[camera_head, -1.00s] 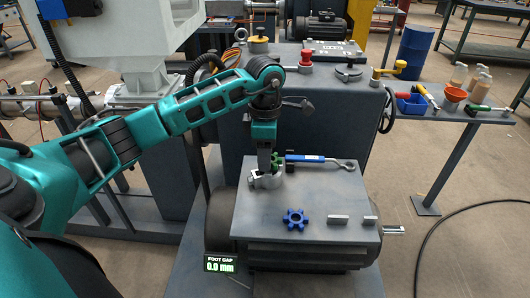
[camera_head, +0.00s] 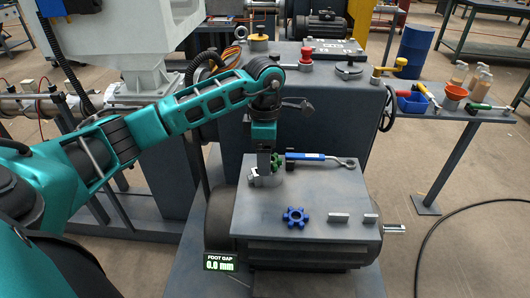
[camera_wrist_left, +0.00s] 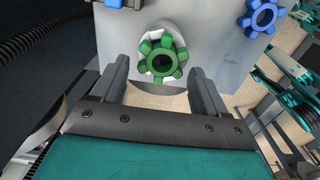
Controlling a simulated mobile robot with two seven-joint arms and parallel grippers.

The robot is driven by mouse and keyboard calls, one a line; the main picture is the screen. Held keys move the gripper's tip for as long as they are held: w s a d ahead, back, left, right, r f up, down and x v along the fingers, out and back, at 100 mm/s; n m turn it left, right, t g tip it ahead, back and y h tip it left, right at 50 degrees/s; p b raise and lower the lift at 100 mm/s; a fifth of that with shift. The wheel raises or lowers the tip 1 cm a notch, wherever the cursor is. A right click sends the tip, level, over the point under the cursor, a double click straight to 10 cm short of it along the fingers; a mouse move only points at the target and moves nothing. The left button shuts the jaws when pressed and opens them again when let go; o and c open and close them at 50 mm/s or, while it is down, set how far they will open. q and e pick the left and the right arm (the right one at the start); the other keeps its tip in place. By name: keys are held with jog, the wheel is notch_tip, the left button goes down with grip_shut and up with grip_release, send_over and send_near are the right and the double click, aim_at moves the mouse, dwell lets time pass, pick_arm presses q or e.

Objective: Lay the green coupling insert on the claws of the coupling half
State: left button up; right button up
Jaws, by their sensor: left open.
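The green coupling insert (camera_wrist_left: 161,62) is a toothed ring with a round hole. In the left wrist view it lies face-on over the pale metal coupling half (camera_wrist_left: 181,42), whose edges show between its teeth. In the head view the green insert (camera_head: 278,163) is partly hidden behind my left gripper (camera_head: 264,168), at the coupling half (camera_head: 268,181) on the motor's top plate. My left gripper is open, and its two fingers (camera_wrist_left: 160,68) show on either side of the insert, apart from it in that view. I cannot tell how fully the teeth sit between the claws.
A blue toothed insert (camera_head: 295,216) and two small metal blocks (camera_head: 339,218) lie on the grey plate (camera_head: 262,225). A blue-handled wrench (camera_head: 318,157) lies close to the right of my gripper. The plate's middle is clear. A display (camera_head: 221,262) reads 0.0 mm.

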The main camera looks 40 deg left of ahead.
pick_arm(q)
jog(key=shift+r+p, duration=0.4)
jog(key=shift+r, duration=0.05)
notch_tip(320, 180, up, 12)
dwell(0.5)
